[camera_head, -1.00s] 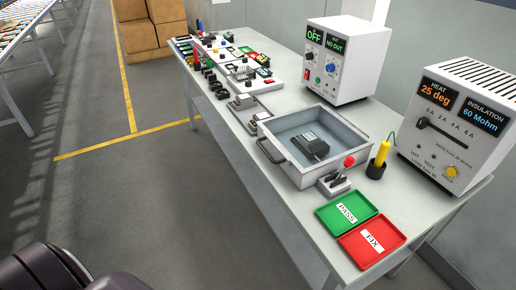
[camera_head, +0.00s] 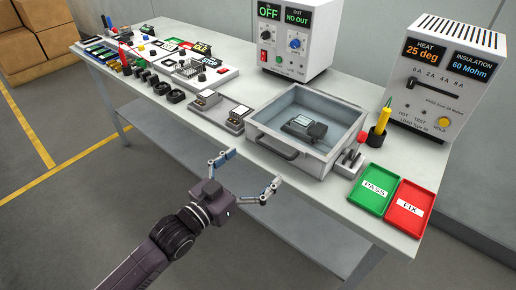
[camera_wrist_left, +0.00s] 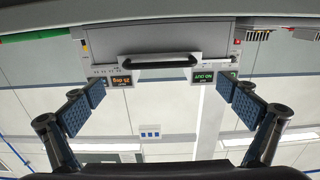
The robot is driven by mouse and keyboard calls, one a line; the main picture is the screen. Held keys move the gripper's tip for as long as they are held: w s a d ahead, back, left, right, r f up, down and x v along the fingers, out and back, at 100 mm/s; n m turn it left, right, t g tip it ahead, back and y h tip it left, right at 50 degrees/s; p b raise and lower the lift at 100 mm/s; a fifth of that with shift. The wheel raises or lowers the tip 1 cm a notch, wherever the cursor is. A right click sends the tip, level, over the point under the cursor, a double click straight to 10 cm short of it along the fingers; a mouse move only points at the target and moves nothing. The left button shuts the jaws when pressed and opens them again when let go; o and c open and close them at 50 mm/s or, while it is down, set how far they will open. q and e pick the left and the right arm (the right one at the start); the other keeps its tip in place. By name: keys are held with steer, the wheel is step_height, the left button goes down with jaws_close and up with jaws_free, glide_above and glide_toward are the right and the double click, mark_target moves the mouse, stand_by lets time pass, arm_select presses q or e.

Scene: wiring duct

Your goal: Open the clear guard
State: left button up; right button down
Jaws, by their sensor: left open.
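A grey metal box (camera_head: 256,133) stands on the bench with a dark device (camera_head: 303,127) inside. A dark bar handle (camera_head: 277,147) is on its front side; it also shows in the left wrist view (camera_wrist_left: 160,61). The clear guard appears as a pale bluish pane over the box, but I cannot clearly separate it from the interior. It looks closed. My left gripper (camera_head: 246,174) is open and empty in front of the bench edge, short of the handle. In the left wrist view its fingers (camera_wrist_left: 162,104) are spread wide, with the handle beyond between them. My right gripper is not in view.
A red-knobbed lever (camera_head: 361,140) and yellow tool (camera_head: 382,118) stand right of the box, near green PASS (camera_head: 373,186) and red FIX (camera_head: 411,208) trays. Two instrument units (camera_head: 290,40) (camera_head: 452,80) stand behind. Small fixtures (camera_head: 236,119) sit to the left.

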mark_target(273, 149)
arm_select(q)
steer(key=x, duration=0.6)
steer(key=shift+w+d+p, duration=0.15)
steer(key=shift+d+p, duration=0.1)
steer(key=shift+p, duration=0.05)
steer(key=shift+w+d, duration=0.2)
steer(key=shift+w, duration=0.05)
steer(key=shift+w+d, duration=0.1)
steer(key=shift+w, duration=0.05)
steer(key=shift+c, duration=1.2)
steer(key=c, duration=1)
steer(key=shift+c, duration=0.7)
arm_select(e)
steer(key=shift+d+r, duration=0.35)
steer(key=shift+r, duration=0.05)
